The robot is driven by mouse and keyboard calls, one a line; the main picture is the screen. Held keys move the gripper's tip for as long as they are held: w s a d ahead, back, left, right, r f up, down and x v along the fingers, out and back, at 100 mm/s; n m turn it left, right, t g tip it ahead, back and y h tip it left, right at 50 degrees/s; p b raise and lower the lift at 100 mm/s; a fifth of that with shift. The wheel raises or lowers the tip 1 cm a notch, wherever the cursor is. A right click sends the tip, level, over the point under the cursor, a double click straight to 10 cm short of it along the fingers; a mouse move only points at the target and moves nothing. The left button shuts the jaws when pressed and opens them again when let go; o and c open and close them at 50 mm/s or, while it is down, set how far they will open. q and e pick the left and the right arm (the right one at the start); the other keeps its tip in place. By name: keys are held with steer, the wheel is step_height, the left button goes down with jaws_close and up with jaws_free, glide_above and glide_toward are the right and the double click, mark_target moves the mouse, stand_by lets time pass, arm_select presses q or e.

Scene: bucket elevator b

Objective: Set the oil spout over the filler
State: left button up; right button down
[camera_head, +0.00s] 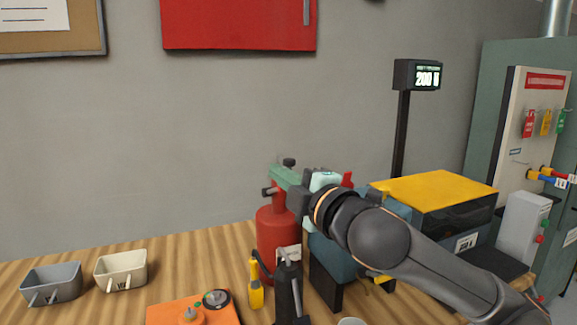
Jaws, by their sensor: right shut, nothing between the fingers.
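My right arm reaches in from the lower right, and my right gripper (292,196) is at the top of a red cylindrical can (278,233), beside a green bar-like part (284,176) with a dark knob. The gripper is shut with nothing held; its fingertips are partly hidden against these parts, and I cannot tell whether they touch. A dark upright piece with a curved, spout-like arm (263,266) stands in front of the can. I cannot tell for sure which part is the oil spout or the filler. My left gripper is not in view.
A blue machine (334,262) stands behind my arm, beside a yellow-topped box (435,190). A yellow-handled tool (256,285), an orange plate (165,312) and two small bins (121,270) (52,283) are on the wooden bench. A display post (401,135) rises behind.

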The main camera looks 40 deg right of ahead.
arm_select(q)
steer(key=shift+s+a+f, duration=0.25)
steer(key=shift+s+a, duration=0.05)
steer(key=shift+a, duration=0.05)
arm_select(e)
steer(key=w+d, duration=0.4)
steer(key=w, duration=0.1)
steer(key=shift+f, duration=0.2)
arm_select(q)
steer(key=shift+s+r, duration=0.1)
arm_select(e)
steer(key=shift+d, duration=0.1)
